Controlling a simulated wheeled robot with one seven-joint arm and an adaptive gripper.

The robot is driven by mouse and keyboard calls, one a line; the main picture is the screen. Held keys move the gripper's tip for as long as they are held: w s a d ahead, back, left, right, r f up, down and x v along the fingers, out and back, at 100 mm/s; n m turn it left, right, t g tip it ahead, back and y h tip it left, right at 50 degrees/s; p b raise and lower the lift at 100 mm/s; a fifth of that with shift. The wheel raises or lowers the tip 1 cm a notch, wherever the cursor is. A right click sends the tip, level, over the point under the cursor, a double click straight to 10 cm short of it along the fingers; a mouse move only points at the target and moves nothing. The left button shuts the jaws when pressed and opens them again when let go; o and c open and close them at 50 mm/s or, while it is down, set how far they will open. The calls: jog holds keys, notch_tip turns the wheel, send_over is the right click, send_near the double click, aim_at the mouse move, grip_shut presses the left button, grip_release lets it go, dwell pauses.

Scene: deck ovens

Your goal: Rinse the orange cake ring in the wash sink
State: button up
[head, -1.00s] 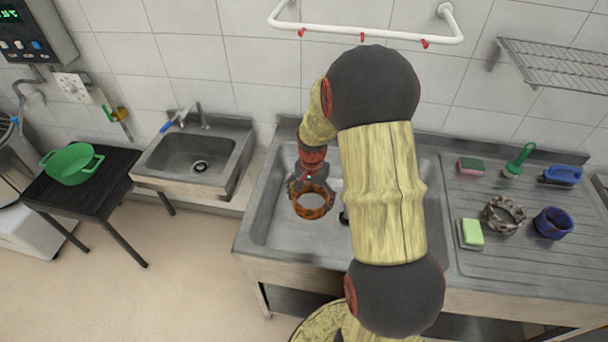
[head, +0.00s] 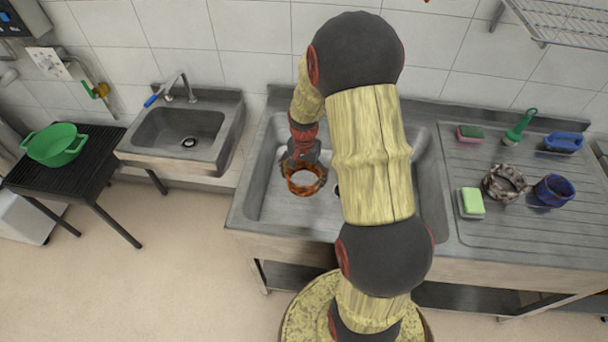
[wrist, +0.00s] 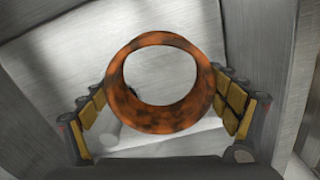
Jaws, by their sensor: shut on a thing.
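The orange cake ring (head: 304,190) is mottled with dark patches and is in the left part of the wash sink (head: 262,205). My gripper (head: 303,166) reaches down into the sink and is shut on the ring. In the wrist view the orange ring (wrist: 190,118) sits between the two padded fingers of my gripper (wrist: 163,105), its opening facing the camera. The sink's metal walls and floor show around it. I cannot tell whether the ring touches the sink floor. My arm hides the middle of the sink.
On the drainboard (head: 510,235) at right are a brown-grey ring (head: 504,184), a blue ring (head: 553,190), a green sponge (head: 472,202), another sponge (head: 469,134) and brushes (head: 519,127). A small sink (head: 187,137) and a green pot (head: 54,145) are at left.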

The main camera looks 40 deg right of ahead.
jog(key=shift+f+b, duration=6.75)
jog(key=shift+f, duration=2.7)
jog(key=shift+r, duration=0.1)
notch_tip(320, 180, up, 24)
jog(key=p, duration=1.7)
